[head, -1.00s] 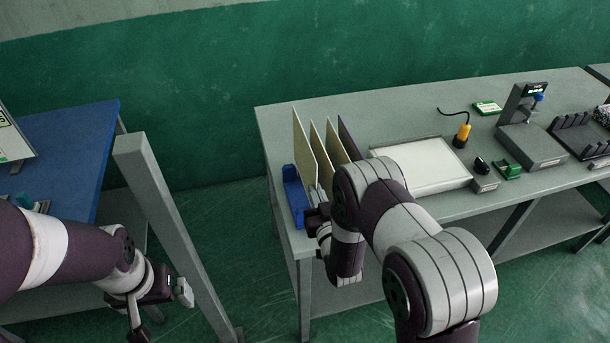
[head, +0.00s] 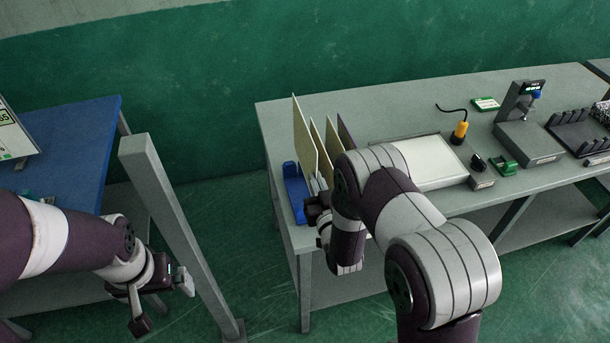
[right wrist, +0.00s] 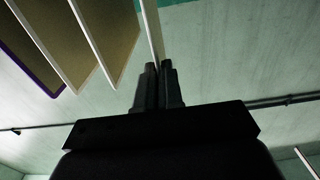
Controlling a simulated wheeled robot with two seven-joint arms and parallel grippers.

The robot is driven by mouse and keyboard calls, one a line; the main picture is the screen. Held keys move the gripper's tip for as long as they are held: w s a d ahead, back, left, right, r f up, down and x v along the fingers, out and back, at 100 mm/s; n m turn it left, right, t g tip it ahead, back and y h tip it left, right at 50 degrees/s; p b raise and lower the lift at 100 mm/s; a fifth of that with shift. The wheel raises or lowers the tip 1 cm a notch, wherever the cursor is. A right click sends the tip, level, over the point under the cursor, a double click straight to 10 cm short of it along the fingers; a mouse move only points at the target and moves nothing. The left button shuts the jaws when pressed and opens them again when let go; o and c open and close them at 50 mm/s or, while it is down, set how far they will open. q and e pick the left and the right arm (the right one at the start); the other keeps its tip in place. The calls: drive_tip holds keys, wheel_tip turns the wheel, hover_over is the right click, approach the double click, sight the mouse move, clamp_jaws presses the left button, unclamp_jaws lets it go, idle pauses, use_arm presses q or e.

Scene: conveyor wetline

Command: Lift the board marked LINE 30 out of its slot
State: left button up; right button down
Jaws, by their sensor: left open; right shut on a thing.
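Several thin upright boards stand side by side at the blue rack (head: 294,196) on the left end of the grey bench. The leftmost pale board (head: 303,142) stands higher than its neighbours. My right gripper (head: 316,207) is at its near edge. In the right wrist view, the fingers (right wrist: 158,72) are shut on this board (right wrist: 151,28), seen edge-on. Two tan boards (right wrist: 104,35) and a purple-edged one stand apart to its left there. No LINE 30 marking is readable, and the board's lower end is hidden. My left gripper (head: 163,304) is open and empty, away from the rack.
A white tray (head: 432,163) lies right of the boards, partly behind my right arm. A yellow-handled tool (head: 460,131) and a grey device (head: 527,145) stand farther right. A grey post (head: 180,235) and a blue table (head: 72,150) are at the left.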

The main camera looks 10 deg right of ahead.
drive_tip(key=s+a+p, duration=0.1)
drive_tip(key=s+a, duration=0.1)
drive_tip(key=s, duration=0.9)
drive_tip(key=shift+s+a, duration=0.2)
drive_tip(key=shift+a, duration=0.2)
